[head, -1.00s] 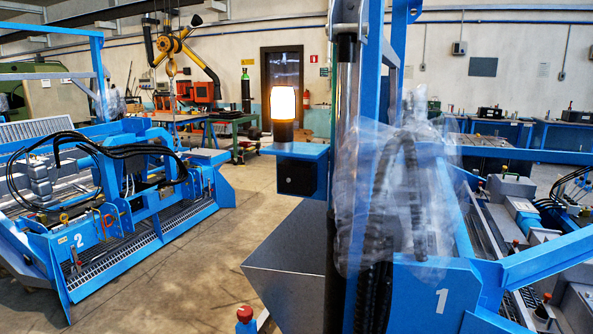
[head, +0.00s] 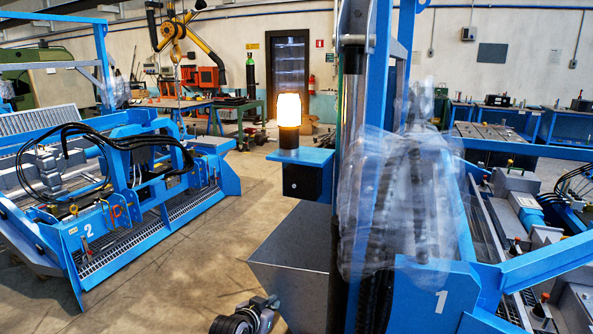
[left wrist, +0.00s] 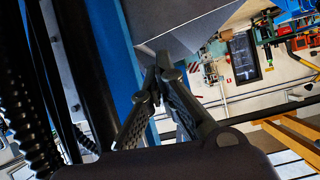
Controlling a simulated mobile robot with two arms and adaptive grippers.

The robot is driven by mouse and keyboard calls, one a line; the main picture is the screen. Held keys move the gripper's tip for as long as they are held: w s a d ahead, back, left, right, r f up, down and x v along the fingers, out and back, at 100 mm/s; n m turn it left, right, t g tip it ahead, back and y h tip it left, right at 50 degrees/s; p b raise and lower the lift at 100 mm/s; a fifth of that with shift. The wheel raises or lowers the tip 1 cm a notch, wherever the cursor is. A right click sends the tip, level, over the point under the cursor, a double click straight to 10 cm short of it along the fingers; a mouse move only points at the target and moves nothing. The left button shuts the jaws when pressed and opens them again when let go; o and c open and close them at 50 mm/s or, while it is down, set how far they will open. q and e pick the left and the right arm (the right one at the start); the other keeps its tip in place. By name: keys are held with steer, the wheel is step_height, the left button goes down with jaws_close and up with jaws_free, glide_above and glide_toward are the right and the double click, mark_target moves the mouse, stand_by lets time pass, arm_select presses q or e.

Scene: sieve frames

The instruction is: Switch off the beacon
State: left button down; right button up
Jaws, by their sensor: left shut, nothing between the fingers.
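The beacon (head: 289,109) is lit, glowing warm white on a dark base. It stands on a blue bracket (head: 300,155) with a black box (head: 300,181) beneath. My left gripper (head: 268,302) is low in the head view, in front of the grey metal box (head: 290,262). In the left wrist view its two fingers (left wrist: 163,62) meet at the tips, shut and empty, close to a grey surface (left wrist: 175,22); contact cannot be told. The red knob seen earlier at the bottom is hidden or out of view. My right gripper is not in view.
The blue machine marked 1 (head: 440,300) stands at right, with hoses wrapped in clear plastic (head: 405,190). The blue machine marked 2 (head: 130,200) is at left. Open concrete floor (head: 215,240) lies between them.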

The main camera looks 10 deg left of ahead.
arm_select(q)
steer(key=w+r+m+t+p, duration=0.1)
steer(key=w+r+t, duration=0.15)
steer(key=r, duration=1.55)
steer(key=m+t+h+p, duration=0.1)
steer(key=t+h, duration=0.1)
glide_toward(304, 173)
steer(key=v, duration=0.5)
steer(key=shift+w+r, duration=0.1)
steer(key=shift+w, duration=0.1)
steer(key=p+x, duration=0.3)
steer(key=x, duration=0.7)
